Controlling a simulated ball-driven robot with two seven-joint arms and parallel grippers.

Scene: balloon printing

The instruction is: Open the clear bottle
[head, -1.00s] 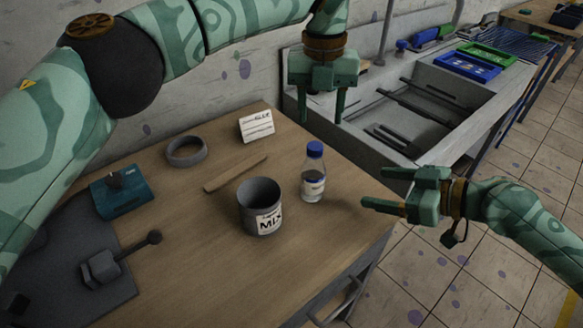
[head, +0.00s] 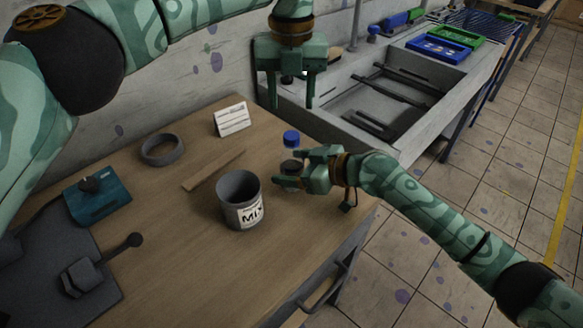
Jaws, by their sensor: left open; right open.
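The clear bottle (head: 291,154) with its blue cap (head: 291,138) stands upright on the wooden table, right of the grey MIX pot (head: 241,198). The cap is on the bottle. My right gripper (head: 286,169) is open at the bottle, its fingers pointing left at body height; they hide part of the bottle, and I cannot tell whether they touch it. My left gripper (head: 291,103) is open and empty, pointing down above and behind the bottle, near the table's back right corner.
A dark press-like tool (head: 85,277) is at the left. A grey sink (head: 395,100) stands behind right.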

